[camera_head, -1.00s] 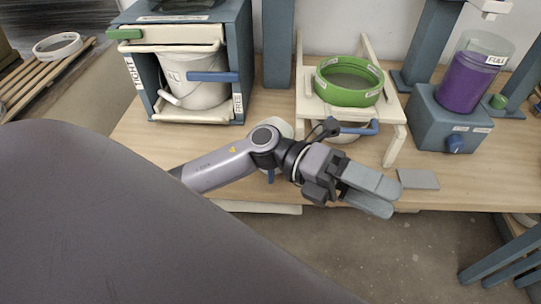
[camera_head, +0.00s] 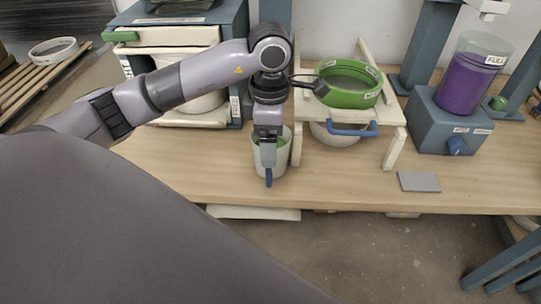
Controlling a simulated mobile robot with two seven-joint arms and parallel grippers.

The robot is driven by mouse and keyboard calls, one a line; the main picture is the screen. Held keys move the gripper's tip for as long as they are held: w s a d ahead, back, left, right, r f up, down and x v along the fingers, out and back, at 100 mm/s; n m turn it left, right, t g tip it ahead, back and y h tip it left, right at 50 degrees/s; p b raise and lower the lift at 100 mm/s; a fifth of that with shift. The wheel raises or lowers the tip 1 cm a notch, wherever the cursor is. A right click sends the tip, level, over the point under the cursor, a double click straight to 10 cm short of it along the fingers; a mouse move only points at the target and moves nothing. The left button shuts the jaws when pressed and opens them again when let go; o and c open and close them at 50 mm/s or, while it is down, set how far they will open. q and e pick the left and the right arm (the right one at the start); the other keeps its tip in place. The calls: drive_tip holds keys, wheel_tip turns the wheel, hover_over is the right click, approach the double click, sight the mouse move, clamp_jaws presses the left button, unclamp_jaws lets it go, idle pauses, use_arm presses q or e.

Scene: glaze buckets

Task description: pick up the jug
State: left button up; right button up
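The jug (camera_head: 285,161) is a small pale pot with green showing inside and a blue handle (camera_head: 268,179) toward the front edge of the table. It stands upright on the wood, left of the white stand. My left gripper (camera_head: 268,157) points down in front of the jug, just above the handle, and hides part of the jug. Its fingers are seen edge-on, so I cannot tell their gap or whether they touch the handle. My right gripper is not in view.
A green sieve ring (camera_head: 348,98) sits on the white stand (camera_head: 394,148), with a white bowl (camera_head: 342,137) with a blue handle beneath. A blue-grey cabinet (camera_head: 237,62) is at left, a dispenser base (camera_head: 448,122) with purple liquid at right. The front table is mostly clear.

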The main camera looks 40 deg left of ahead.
use_arm(q)
drive_tip(key=f, duration=0.3)
drive_tip(key=shift+s+f+p, duration=0.25)
drive_tip(key=shift+s+p, duration=0.05)
drive_tip(key=shift+f, duration=0.6)
clamp_jaws()
drive_tip(key=shift+w+r, duration=0.1)
drive_tip(key=shift+r, duration=0.15)
